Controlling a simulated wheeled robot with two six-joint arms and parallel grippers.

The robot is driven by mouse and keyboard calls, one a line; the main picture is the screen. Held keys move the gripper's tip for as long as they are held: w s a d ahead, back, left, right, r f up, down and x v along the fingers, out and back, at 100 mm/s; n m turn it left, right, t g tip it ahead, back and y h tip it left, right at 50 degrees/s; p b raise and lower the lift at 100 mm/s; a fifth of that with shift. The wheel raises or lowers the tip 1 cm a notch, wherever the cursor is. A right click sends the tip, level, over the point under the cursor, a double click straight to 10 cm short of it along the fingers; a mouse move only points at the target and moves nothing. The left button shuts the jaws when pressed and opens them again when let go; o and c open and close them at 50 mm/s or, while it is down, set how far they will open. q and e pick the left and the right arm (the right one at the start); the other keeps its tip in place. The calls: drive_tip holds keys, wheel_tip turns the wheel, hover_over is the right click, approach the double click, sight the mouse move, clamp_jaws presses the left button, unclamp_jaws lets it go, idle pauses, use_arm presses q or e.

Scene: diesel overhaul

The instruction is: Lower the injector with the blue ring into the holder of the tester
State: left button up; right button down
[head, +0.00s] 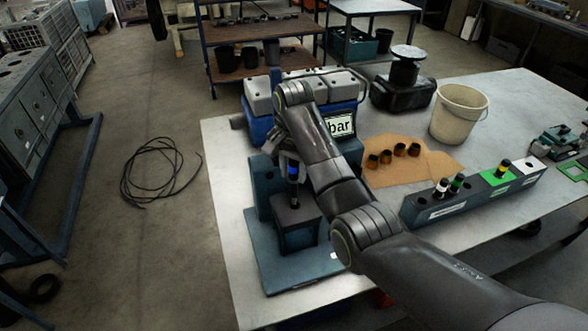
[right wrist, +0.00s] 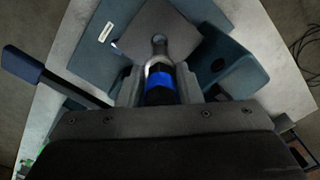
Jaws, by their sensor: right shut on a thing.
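My right gripper (head: 287,160) reaches over the table and is shut on the injector with the blue ring (head: 293,171). The injector is dark, roughly upright, and its lower end shows just over the dark top of the holder (head: 306,217) of the teal tester (head: 268,255). I cannot tell whether its tip is in the opening. In the right wrist view the blue ring (right wrist: 160,90) sits between the two fingers (right wrist: 160,82), with the pale collar and narrow tip beyond it against the holder's dark top (right wrist: 136,42). My left gripper is not in view.
A teal post (head: 264,182) stands beside the holder. A lever (right wrist: 50,75) sticks out in the wrist view. A display marked "bar" (head: 340,126) is behind. To the right are a rack (head: 430,208) with several injectors, a brown mat (head: 440,163) with copper-coloured cups and a bucket (head: 459,113).

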sight(294, 203)
drive_tip(key=shift+f, duration=1.95)
drive_tip(key=shift+f, duration=1.55)
drive_tip(key=shift+w, duration=0.1)
drive_tip(key=shift+f, duration=0.15)
drive_tip(key=shift+f+b, duration=0.65)
drive_tip(key=shift+f, duration=0.6)
